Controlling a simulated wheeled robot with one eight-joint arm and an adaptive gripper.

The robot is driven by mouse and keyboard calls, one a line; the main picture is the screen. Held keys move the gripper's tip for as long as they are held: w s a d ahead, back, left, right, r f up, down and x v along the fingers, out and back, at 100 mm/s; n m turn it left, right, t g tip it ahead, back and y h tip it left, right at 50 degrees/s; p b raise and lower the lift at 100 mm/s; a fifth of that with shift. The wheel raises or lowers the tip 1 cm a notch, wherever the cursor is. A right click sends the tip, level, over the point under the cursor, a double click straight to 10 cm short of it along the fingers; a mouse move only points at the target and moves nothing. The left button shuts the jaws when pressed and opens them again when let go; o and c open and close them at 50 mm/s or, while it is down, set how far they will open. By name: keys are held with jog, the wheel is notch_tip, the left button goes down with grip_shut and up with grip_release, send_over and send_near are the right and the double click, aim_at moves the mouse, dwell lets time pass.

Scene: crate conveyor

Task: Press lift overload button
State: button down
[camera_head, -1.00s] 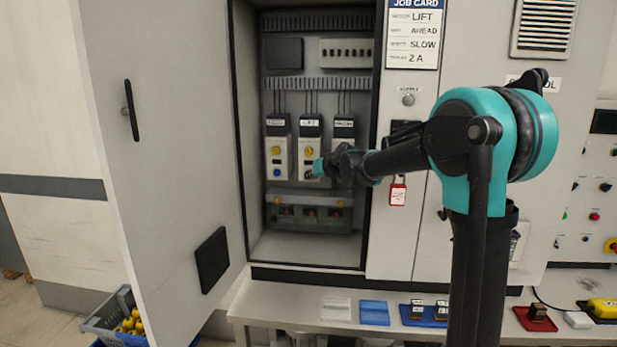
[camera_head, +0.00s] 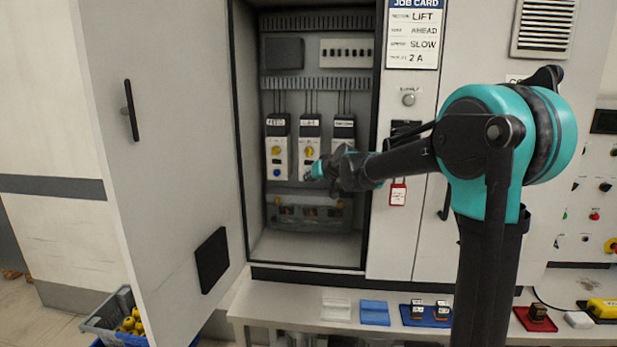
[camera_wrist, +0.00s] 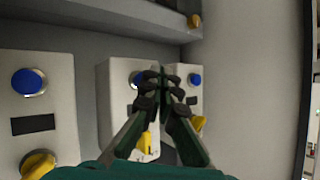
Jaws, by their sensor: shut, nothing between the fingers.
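The middle of three drive modules, the lift one (camera_head: 309,148), stands in the open cabinet with a yellow knob (camera_head: 309,152). Its lower part is hidden behind my gripper (camera_head: 316,171) in the head view. The wrist view shows the cabinet upside down. There the middle module's blue button (camera_wrist: 137,79) shows just left of my gripper's fingertips (camera_wrist: 162,74), partly covered by a finger. My gripper is shut and empty, close in front of the middle module. I cannot tell whether it touches the button.
The left module (camera_head: 277,150) and right module (camera_head: 344,130) flank it closely. In the wrist view their blue buttons (camera_wrist: 28,82) and (camera_wrist: 195,79) show on either side. The cabinet door (camera_head: 165,200) is swung open. A red tag (camera_head: 398,194) hangs on the panel at right. A bench (camera_head: 290,315) runs below.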

jog(key=shift+s+a, duration=0.1)
jog(key=shift+s, duration=2.2)
jog(key=s+d+f+m+g+h, duration=0.1)
jog(key=s+d+f+g+h, duration=0.1)
jog(key=s+d+f, duration=0.7)
jog(key=s+d+f+m+g+h, duration=0.2)
jog(key=s+d+f, duration=0.7)
jog(key=s, duration=0.6)
jog(key=s+d+f+m+g+h, duration=0.1)
jog(key=s+d+f+h, duration=0.2)
jog(key=s+d+f, duration=0.6)
jog(key=s+d, duration=0.1)
jog(key=s, duration=0.2)
jog(key=shift+d+f+g, duration=0.3)
jog(key=shift+f+g, duration=0.1)
